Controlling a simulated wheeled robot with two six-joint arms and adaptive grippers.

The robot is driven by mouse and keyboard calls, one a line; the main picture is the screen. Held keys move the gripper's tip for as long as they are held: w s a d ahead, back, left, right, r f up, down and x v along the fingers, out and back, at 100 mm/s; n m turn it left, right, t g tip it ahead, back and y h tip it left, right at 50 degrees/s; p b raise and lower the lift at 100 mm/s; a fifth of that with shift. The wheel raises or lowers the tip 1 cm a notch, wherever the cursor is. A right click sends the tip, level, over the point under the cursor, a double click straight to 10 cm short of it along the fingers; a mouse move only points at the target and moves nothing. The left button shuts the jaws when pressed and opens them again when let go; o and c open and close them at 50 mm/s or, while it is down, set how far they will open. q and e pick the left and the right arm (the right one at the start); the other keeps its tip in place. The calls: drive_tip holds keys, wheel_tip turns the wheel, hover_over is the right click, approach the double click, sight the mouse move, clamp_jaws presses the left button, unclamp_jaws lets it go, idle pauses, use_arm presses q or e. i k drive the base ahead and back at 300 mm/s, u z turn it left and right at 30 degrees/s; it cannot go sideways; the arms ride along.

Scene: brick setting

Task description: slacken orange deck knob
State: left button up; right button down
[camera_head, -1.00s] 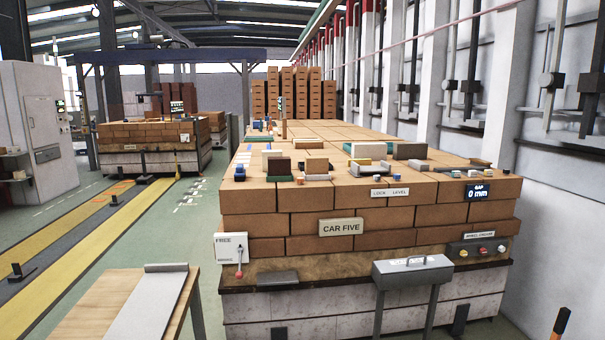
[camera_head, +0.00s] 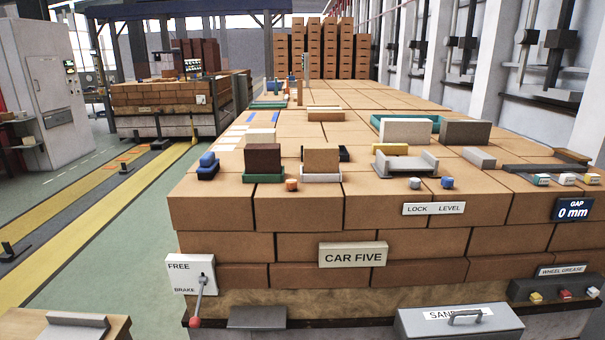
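The orange deck knob (camera_head: 291,185) is a small round knob near the front edge of the brick deck (camera_head: 420,231). It sits in front of the gap between the dark brown block on a green base (camera_head: 263,160) and the tan block on a white base (camera_head: 321,163). A small grey knob (camera_head: 415,183) and a blue knob (camera_head: 447,182) stand farther right, above the LOCK LEVEL label (camera_head: 434,208). Neither of my grippers shows in the head view.
A grey bracket (camera_head: 404,164), a blue block (camera_head: 207,166) and a green tray with pale block (camera_head: 406,130) stand on the deck. Below are the FREE/BRAKE lever (camera_head: 199,300) and a grey lidded box (camera_head: 460,324). The floor at left (camera_head: 75,185) is mostly clear.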

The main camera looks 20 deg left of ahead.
sight(291, 184)
drive_tip(key=u, duration=1.4)
drive_tip(key=i, duration=0.55)
drive_tip(key=z, duration=0.2)
